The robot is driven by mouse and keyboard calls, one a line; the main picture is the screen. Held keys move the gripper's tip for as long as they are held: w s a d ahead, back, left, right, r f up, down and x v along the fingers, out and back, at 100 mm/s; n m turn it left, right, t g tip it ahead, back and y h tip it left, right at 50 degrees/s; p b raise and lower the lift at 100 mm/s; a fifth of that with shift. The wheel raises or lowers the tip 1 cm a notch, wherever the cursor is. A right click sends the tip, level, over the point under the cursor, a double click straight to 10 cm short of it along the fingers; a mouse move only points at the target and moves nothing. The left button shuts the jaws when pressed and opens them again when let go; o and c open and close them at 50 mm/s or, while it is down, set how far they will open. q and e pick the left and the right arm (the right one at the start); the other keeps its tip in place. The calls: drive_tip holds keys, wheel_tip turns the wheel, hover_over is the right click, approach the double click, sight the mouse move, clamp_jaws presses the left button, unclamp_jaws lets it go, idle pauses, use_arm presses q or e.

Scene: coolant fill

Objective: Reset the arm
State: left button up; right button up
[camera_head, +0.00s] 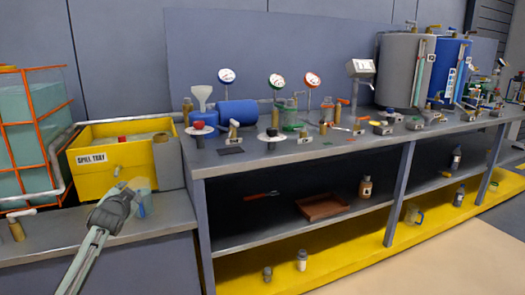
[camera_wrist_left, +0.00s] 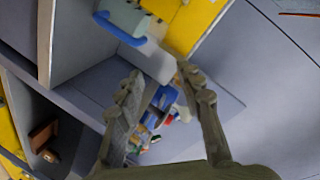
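My left gripper (camera_head: 132,192) reaches in from the lower left of the head view, above the low grey counter at the left. A translucent jug (camera_head: 146,204) with blue on it stands on that counter right by the fingertips. The head view does not show whether they touch. In the left wrist view my left gripper (camera_wrist_left: 160,76) has its two fingers apart with nothing held between them. The jug (camera_wrist_left: 122,18) shows beyond the fingertips at the upper left there, its blue handle toward the gripper. My right gripper is in neither view.
A yellow spill tray box (camera_head: 90,160) stands behind the jug, with an orange-framed tank (camera_head: 35,130) to its left. The long grey bench (camera_head: 350,145) at the right carries gauges, bottles and valves. Two large drums (camera_head: 405,70) stand at its far end.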

use_arm(q)
drive_tip(key=s+d+f+n+g, duration=0.25)
drive_tip(key=s+f, duration=0.35)
drive_tip(key=f, duration=0.3)
drive_tip(key=s+d+f+n+g+h, duration=0.1)
drive_tip(key=s+f+g, duration=0.2)
drive_tip(key=s+f, duration=0.4)
drive_tip(key=s+d+f+n+g, duration=0.15)
drive_tip(key=s+f, duration=0.35)
drive_tip(key=f, duration=0.5)
drive_tip(key=s+d+f+g, duration=0.1)
drive_tip(key=s+f, duration=0.4)
drive_tip(key=s, duration=0.5)
drive_tip(key=s+d+f+g+h, duration=0.1)
drive_tip(key=s+d+f, duration=0.3)
drive_tip(key=s, duration=0.7)
drive_tip(key=s+d+f+g+h, duration=0.1)
drive_tip(key=s+d+f+g, duration=0.2)
drive_tip(key=s+f, duration=0.4)
drive_tip(key=s, duration=0.4)
drive_tip(key=shift+f+m, duration=0.25)
drive_tip(key=shift+m, duration=0.05)
